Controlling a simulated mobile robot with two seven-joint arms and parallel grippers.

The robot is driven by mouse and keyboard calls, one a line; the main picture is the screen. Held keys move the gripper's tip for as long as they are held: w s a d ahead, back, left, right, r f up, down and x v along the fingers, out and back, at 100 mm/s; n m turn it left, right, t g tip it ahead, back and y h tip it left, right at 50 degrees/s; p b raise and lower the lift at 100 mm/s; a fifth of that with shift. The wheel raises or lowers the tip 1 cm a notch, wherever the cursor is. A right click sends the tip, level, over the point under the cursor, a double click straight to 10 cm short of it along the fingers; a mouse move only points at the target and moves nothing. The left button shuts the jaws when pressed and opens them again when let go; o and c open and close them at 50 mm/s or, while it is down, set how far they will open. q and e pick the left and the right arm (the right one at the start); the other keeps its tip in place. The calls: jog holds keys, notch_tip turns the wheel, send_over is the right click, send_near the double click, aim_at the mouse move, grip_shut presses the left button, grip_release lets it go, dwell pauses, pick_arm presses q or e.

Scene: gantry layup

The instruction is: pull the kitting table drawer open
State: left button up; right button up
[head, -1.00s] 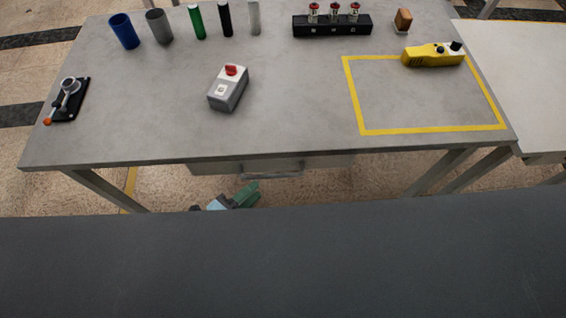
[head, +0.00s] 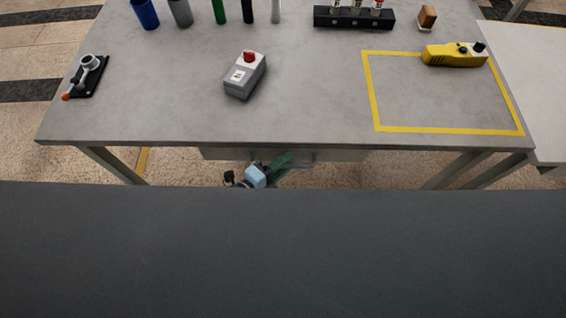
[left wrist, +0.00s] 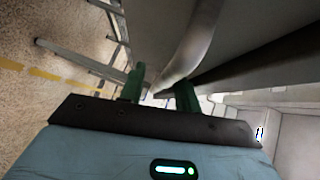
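The kitting table (head: 200,120) has a grey top. Its drawer (head: 340,155) shows as a pale front under the near edge and looks closed or nearly so. The drawer handle (head: 302,163) is a light bar, partly hidden by my left gripper (head: 284,162). In the left wrist view the handle (left wrist: 198,45) runs as a pale curved bar toward the gap between the green fingertips of my left gripper (left wrist: 161,88). These fingers stand apart, with the handle's end at or between them; I cannot tell whether they touch it. My right gripper is not in view.
On the table top are a grey box with a red knob (head: 246,76), a lever fixture (head: 88,76), a yellow pendant (head: 455,55), a black rack (head: 354,18) and several cylinders at the back. Table legs (head: 112,165) flank the open floor under the drawer.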

pick_arm(q)
jog(key=shift+c, duration=0.3)
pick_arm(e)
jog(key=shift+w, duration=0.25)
pick_arm(q)
grip_shut()
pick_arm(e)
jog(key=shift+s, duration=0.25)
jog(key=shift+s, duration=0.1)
